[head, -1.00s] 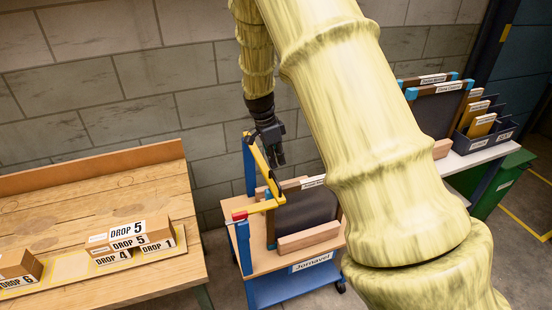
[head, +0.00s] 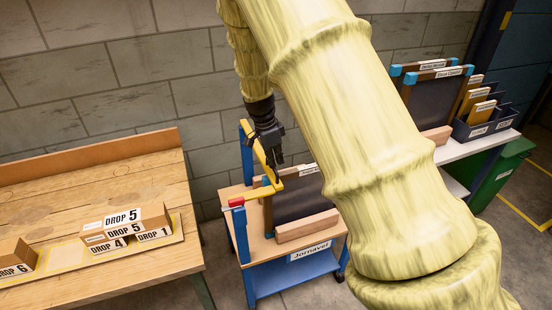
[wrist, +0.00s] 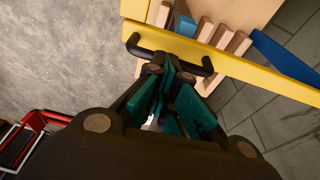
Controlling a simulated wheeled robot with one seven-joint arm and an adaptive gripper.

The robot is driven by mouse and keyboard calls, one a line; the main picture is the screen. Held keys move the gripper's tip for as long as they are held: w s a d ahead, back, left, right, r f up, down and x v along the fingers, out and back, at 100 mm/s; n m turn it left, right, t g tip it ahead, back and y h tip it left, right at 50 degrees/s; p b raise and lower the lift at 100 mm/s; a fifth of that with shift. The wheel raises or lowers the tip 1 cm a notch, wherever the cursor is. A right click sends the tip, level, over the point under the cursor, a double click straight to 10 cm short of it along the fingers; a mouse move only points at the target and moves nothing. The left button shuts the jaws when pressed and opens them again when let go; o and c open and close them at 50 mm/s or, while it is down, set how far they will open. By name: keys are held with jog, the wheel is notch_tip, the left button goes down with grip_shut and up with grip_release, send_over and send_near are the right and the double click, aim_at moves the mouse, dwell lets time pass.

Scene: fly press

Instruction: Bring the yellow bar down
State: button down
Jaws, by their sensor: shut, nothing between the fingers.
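The yellow bar (head: 259,153) slopes between the blue posts of a small press on a cart. It also crosses the top of the wrist view (wrist: 235,66), where a black handle (wrist: 190,50) is fixed to it. My gripper (head: 276,160) is over the bar in the head view, pointing down. In the wrist view my gripper (wrist: 165,68) has its fingers together, with the tips close to the handle's middle. I cannot tell whether they touch it. Nothing shows between the fingers. In the head view my gripper hides part of the bar and handle.
The blue cart (head: 293,278) is labelled Jornavel and carries a dark framed screen (head: 300,199) and a wooden block (head: 307,226). A wooden bench (head: 60,205) with labelled boxes stands left. A white shelf (head: 490,146) with more screens stands right. A block wall is close behind.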

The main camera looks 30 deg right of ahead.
jog(key=shift+s+a+f, duration=0.15)
jog(key=shift+s+f, duration=0.2)
jog(key=shift+f, duration=0.1)
jog(key=r+p, duration=0.2)
jog(key=r, duration=0.1)
jog(key=r+p, duration=0.1)
jog(key=r, duration=0.1)
jog(key=shift+w+a+r+p, duration=0.15)
jog(key=shift+w+a+p, duration=0.1)
jog(key=shift+w+p, duration=0.05)
jog(key=shift+a+r+b, duration=0.1)
jog(key=shift+b, duration=0.45)
notch_tip(320, 180, up, 9)
jog(key=a+b, duration=0.1)
jog(key=b, duration=0.2)
jog(key=shift+w+a, duration=0.2)
jog(key=shift+a, duration=0.15)
jog(key=shift+a, duration=0.1)
